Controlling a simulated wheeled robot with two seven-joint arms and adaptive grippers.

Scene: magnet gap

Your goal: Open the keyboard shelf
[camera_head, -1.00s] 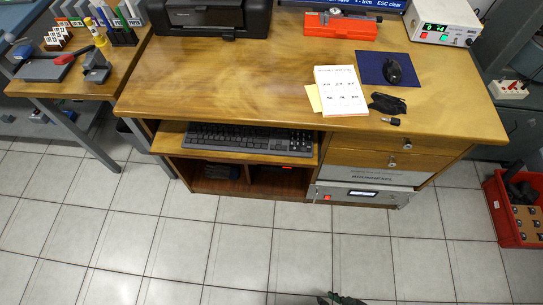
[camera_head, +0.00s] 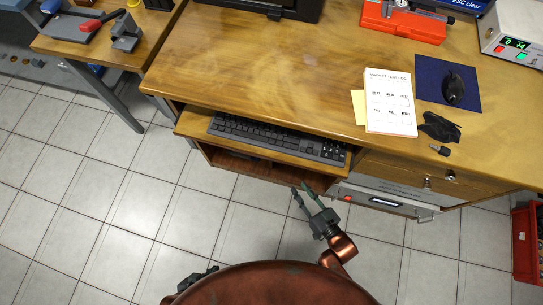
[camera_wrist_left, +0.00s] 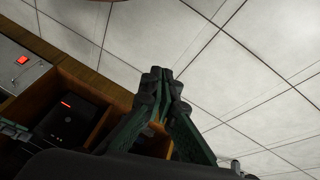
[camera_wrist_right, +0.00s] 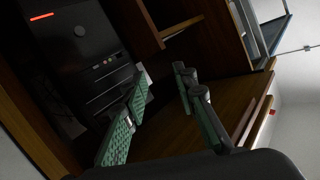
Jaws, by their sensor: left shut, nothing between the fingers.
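The keyboard shelf (camera_head: 191,123) is a wooden board under the desk top. It juts out in front of the desk edge and carries a black keyboard (camera_head: 275,138). My right gripper (camera_head: 301,188) is in front of the open compartment below the shelf, near the shelf's right end. Its green fingers are apart and empty in the right wrist view (camera_wrist_right: 161,78). Whether they touch the shelf cannot be told. My left gripper (camera_head: 205,275) is low over the floor, farther from the desk, partly hidden by my body. Its fingers are together and empty in the left wrist view (camera_wrist_left: 161,73).
A black computer with a red light stands in the lower compartment, seen in the left wrist view (camera_wrist_left: 72,122) and right wrist view (camera_wrist_right: 85,45). The tiled floor left is clear.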

